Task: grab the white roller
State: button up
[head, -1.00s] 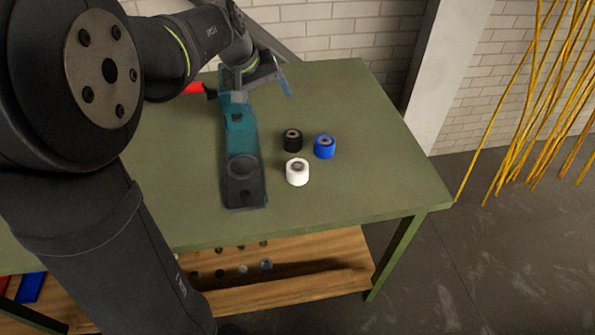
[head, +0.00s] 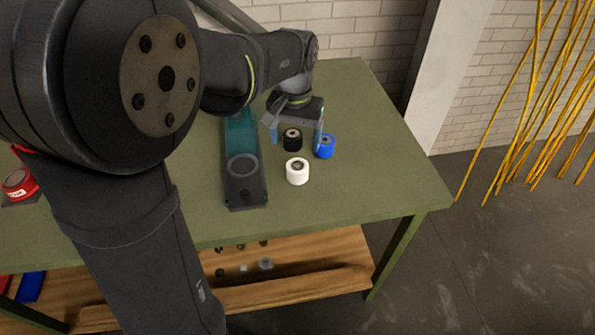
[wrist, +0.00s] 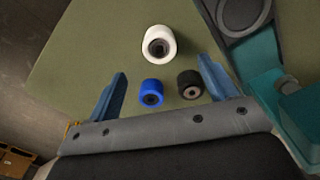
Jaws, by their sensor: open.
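The white roller (head: 298,171) stands on the green table, in front of the black roller (head: 292,140) and the blue roller (head: 325,147). My gripper (head: 297,138) is open and empty, with its blue fingers reaching down near the black and blue rollers. In the wrist view, the white roller (wrist: 158,44) lies beyond the open fingertips of my gripper (wrist: 160,68). The blue roller (wrist: 151,92) and black roller (wrist: 190,84) appear between the two fingers in that view; I cannot tell how high the fingers are above them.
The teal and dark chassis part (head: 243,165) lies on the green table (head: 370,150), left of the rollers. A red object (head: 17,183) sits at the far left. The table is clear right of the rollers. A wooden shelf (head: 310,275) runs below.

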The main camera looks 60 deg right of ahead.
aim_at(297, 165)
notch_tip(297, 165, down, 6)
jog(key=shift+r, duration=0.1)
jog(key=f, duration=0.2)
jog(key=d+f, duration=0.1)
jog(key=f, duration=0.2)
jog(key=shift+f, duration=0.1)
jog(key=c, duration=1.1)
